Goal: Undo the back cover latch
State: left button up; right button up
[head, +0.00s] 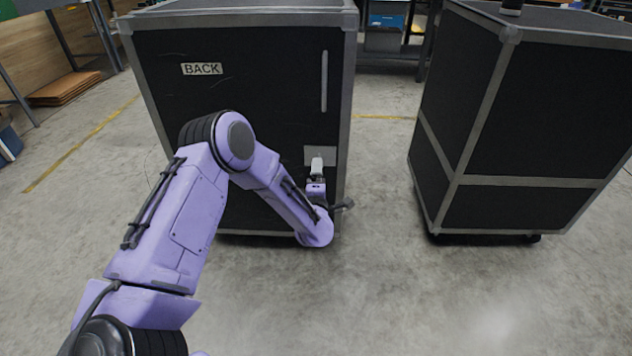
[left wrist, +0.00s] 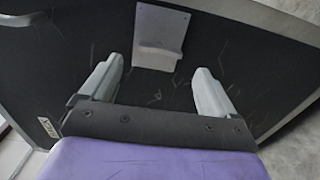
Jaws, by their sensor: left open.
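The back cover (head: 260,100) is the black panel with a BACK label (head: 202,69) on the left-hand case. Its latch is a light grey plate (head: 327,155) low on the right side of the panel. In the left wrist view the latch (left wrist: 160,35) shows as a plate with a protruding tab (left wrist: 158,56). My left gripper (head: 317,168) is in front of the latch and partly hides it. In the left wrist view my left gripper (left wrist: 155,90) is open, its fingers apart, with the tab ahead of the gap and nothing between them. My right gripper is not in view.
A vertical grey handle (head: 324,81) is on the panel above the latch. A second black case (head: 530,120) stands to the right, with a gap of bare floor (head: 382,190) between the cases. Shelving stands behind. The front floor is clear.

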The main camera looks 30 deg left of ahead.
pick_arm(q)
jog(key=v, duration=0.5)
jog(key=shift+s, duration=0.1)
